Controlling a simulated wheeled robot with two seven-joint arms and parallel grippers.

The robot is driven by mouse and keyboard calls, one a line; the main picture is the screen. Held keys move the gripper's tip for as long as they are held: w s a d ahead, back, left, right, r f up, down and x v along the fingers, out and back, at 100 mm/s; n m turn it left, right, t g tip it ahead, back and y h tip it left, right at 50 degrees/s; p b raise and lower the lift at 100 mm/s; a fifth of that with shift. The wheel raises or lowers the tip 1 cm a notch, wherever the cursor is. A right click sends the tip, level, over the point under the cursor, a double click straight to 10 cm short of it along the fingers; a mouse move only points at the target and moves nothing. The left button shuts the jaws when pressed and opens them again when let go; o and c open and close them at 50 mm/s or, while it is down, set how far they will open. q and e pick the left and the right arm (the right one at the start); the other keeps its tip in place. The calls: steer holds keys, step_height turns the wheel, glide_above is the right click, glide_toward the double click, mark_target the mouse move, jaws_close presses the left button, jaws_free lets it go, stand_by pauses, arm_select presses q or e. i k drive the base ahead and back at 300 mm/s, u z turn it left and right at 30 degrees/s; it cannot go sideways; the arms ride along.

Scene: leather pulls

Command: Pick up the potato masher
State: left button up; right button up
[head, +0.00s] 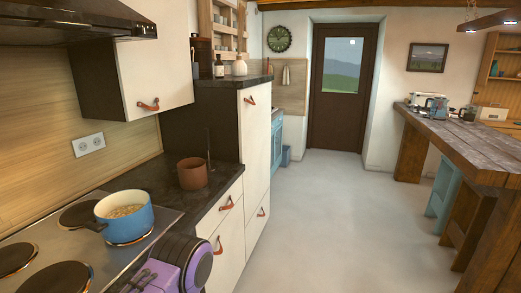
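I cannot clearly make out a potato masher. A thin dark upright rod (208,148) stands at the right edge of a terracotta pot (192,174) on the dark counter. It may be a utensil handle; its lower end is hidden or too small to tell. A purple and black part of my own arm shows at the bottom, over the counter's front edge. No gripper fingertips can be made out, and neither gripper is clearly in view.
A blue pot (124,217) with food in it stands on the black-ringed stove (60,250) at the left. A tall white cabinet (256,150) rises beyond the counter. The floor (330,220) is clear. A wooden table (460,140) stands at the right.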

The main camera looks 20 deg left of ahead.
mark_target(206, 131)
steer(key=z, duration=0.1)
steer(key=i, duration=2.45)
steer(key=u, duration=2.2)
